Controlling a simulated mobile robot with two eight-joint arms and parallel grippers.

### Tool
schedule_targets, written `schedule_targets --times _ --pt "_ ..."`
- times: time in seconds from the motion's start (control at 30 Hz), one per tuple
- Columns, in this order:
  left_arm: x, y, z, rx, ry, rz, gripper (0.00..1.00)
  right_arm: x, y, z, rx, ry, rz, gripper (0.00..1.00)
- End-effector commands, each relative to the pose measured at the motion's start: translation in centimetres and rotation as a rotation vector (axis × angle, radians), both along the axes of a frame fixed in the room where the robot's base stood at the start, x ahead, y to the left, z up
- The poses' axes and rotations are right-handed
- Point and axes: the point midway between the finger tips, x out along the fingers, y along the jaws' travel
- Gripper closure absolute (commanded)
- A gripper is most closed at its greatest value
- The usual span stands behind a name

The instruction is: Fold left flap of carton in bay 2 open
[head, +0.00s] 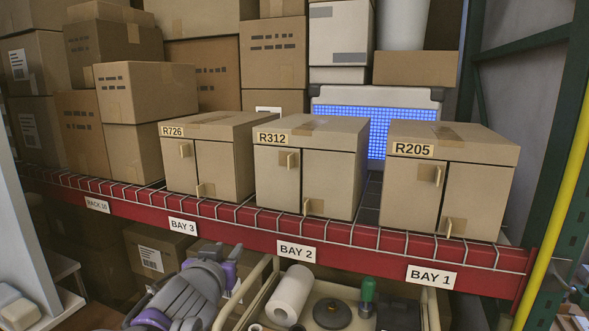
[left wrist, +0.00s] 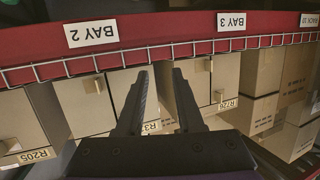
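The bay 2 carton (head: 335,185), marked R312, stands on the shelf above the BAY 2 sign. Its narrow left flap (head: 276,185) and wide right flap (head: 330,185) look closed. A small tan tab (head: 293,160) sticks out from the left flap's upper part. The left wrist view shows this carton (left wrist: 90,112) upside down, partly hidden by my fingers. My left gripper (left wrist: 160,75) is open and empty, its fingertips apart before the carton fronts. My left arm (head: 190,290) shows below the shelf in the head view. My right gripper is not in view.
Carton R726 (head: 215,160) stands left and carton R205 (head: 450,185) right, with narrow gaps. A red shelf beam (head: 240,218) with a wire edge runs below. A bin (head: 262,275) holds a white roll (head: 290,295). A green post (head: 560,150) stands at right.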

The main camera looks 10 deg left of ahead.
Motion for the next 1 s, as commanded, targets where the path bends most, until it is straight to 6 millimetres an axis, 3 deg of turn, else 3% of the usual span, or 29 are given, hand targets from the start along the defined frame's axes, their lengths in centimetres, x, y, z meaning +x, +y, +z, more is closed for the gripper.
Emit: schedule_targets --times 0.03,0.1,0.2,0.3,0.47,0.8,1.0 --pt "1.8 -1.0 3.7 -0.001 -0.075 -0.056 0.64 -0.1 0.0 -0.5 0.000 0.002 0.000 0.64" --pt "3.2 -2.6 8.0 -0.010 -0.157 -0.145 0.64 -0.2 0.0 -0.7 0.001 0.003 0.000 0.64" --pt "4.1 -4.8 11.8 -0.026 -0.219 -0.255 0.64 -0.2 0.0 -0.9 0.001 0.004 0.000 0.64" --pt "4.3 -6.1 13.5 -0.039 -0.242 -0.321 0.64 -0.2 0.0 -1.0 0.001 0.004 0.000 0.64" --pt "5.3 -6.9 14.2 -0.044 -0.249 -0.346 0.64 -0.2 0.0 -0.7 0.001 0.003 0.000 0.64" --pt "11.3 -8.2 14.3 -0.044 -0.250 -0.345 0.64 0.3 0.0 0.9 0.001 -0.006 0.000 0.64" --pt "13.9 -8.7 14.2 -0.044 -0.249 -0.342 0.64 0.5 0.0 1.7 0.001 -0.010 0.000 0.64"
